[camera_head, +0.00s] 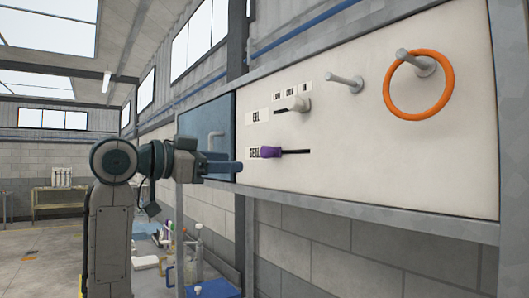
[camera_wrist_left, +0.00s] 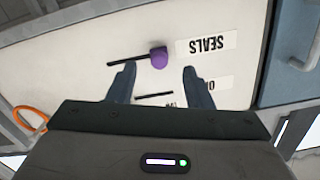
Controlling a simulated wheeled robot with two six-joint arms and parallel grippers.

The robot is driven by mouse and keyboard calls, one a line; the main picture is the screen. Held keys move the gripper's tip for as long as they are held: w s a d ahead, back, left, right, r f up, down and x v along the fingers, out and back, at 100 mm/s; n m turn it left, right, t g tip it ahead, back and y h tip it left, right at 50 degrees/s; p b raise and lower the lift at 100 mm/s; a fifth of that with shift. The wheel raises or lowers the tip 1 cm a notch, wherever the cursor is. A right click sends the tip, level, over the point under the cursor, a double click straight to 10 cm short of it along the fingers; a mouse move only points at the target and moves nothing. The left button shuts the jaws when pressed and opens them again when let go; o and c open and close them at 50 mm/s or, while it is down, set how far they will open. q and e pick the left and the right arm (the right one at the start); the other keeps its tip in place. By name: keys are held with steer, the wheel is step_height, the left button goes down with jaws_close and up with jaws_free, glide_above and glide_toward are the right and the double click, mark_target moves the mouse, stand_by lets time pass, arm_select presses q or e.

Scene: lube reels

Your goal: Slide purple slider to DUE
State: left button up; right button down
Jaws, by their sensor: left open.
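The purple slider (camera_head: 270,152) is a knob on the white wall panel, at the left end of a dark horizontal slot (camera_head: 297,151), close beside a label (camera_head: 254,153). In the left wrist view, which is upside down, the purple slider (camera_wrist_left: 158,58) sits by the SEALS label (camera_wrist_left: 206,44). My left gripper (camera_head: 240,166) is left of the slider in the head view. Its open fingers (camera_wrist_left: 159,66) point at the panel in the wrist view, one to each side of the slider, with nothing held. I cannot read a DUE label. My right gripper is not seen.
A white slider (camera_head: 297,104) is above, under several small labels. A peg (camera_head: 345,83) and an orange ring (camera_head: 418,85) on another peg stick out at right. A blue cabinet door (camera_head: 212,125) adjoins the panel at left. The panel right of the slot is clear.

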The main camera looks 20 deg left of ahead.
mark_target(263, 151)
arm_select(q)
steer(key=w+d+p, duration=0.2)
steer(key=w+d+r+p, duration=0.1)
steer(key=w+d+p, duration=0.1)
steer(key=w+d+r+p, duration=0.1)
steer(key=w+d+p, duration=0.1)
steer(key=shift+w+r, duration=0.2)
steer(key=shift+w, duration=0.15)
steer(key=shift+w+d+f, duration=0.15)
steer(key=shift+w+d, duration=0.1)
steer(key=shift+w, duration=0.15)
jaws_close()
